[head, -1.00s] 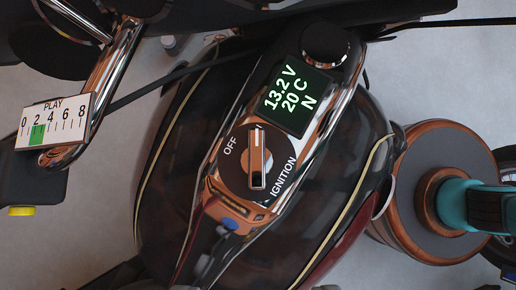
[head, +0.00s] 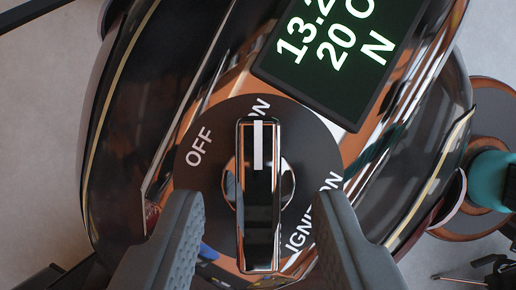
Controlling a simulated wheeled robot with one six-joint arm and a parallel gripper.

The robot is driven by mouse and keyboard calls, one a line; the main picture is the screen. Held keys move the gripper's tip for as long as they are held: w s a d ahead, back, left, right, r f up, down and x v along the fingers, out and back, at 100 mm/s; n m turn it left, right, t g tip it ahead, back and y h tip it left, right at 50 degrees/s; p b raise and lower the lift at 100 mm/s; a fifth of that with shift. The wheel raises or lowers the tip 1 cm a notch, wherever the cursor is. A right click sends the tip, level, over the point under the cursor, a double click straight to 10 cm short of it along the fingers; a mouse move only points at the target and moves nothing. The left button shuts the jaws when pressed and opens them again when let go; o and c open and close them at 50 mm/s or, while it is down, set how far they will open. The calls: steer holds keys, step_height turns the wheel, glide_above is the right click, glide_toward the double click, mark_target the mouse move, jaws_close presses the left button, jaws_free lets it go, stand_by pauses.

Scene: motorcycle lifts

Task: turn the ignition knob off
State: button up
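The ignition knob (head: 258,205) is a dark, glossy bar on a round black plate (head: 320,150) in the middle of the head view. Its white mark points up in the picture, toward the partly hidden word "ON". The word "OFF" is printed to the left of the mark. My gripper (head: 255,208) is open, with one grey finger on each side of the knob's lower half. Gaps show between both fingers and the knob; I cannot tell how far the tips are above the plate.
A lit display (head: 350,45) above the knob reads about 13.2, 20 C and N. The dark tank (head: 130,120) with cream stripes surrounds the chrome console. At right are a copper-rimmed round stand (head: 490,95), a teal object (head: 490,180) and a screwdriver (head: 460,279).

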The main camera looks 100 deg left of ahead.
steer(key=shift+x, duration=1)
jaws_close()
steer(key=shift+n, duration=0.4)
steer(key=n+t, duration=0.1)
steer(key=n, duration=0.1)
steer(key=n+t, duration=0.1)
steer(key=n, duration=0.2)
steer(key=shift+s+n+t+h, duration=0.25)
steer(key=shift+n+t+h, duration=0.05)
steer(key=shift+h, duration=0.1)
steer(key=n+t, duration=0.2)
steer(key=n, duration=0.3)
steer(key=shift+s, duration=0.1)
steer(key=shift+n+t+y, duration=0.3)
